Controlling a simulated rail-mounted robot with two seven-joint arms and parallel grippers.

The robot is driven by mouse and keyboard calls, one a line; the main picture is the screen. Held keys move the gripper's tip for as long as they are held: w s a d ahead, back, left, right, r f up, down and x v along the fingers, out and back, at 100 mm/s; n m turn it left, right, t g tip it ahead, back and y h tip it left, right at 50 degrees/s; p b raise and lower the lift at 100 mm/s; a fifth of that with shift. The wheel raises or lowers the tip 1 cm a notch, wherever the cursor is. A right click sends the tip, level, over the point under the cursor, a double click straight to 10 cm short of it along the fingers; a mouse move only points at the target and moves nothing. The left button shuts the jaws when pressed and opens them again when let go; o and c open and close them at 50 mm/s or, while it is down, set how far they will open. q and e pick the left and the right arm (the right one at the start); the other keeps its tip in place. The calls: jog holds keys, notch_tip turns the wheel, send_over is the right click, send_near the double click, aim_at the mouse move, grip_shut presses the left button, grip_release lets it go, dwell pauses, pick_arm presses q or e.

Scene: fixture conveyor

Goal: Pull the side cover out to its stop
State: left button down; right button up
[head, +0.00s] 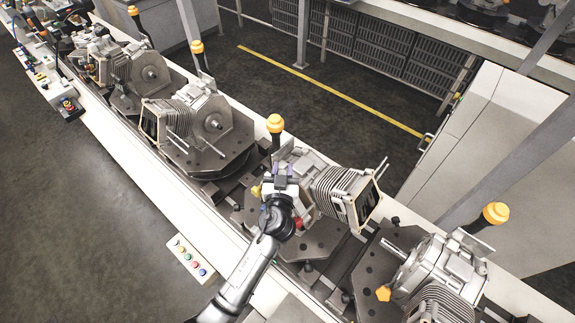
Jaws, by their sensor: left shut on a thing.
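The engine (306,162) stands on a fixture plate on the conveyor, its finned cylinder (338,192) pointing right. My right gripper is not in view.
Other engines stand on fixtures along the conveyor, one (205,118) up left and one (440,268) at lower right. Orange-capped posts (275,124) rise along its far edge. A button panel (190,256) is on the near side. Open floor (75,220) lies at left.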

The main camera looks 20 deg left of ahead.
pick_arm(q)
jog(key=shift+r, duration=0.1)
jog(key=c, duration=1.3)
grip_release()
jog(key=o, duration=0.3)
jog(key=shift+s+a, duration=0.1)
jog(key=shift+s, duration=0.15)
jog(key=shift+o, duration=0.9)
jog(key=shift+s+f, duration=0.2)
jog(key=b+v, duration=0.4)
jog(key=v, duration=0.9)
jog(key=shift+r, duration=0.15)
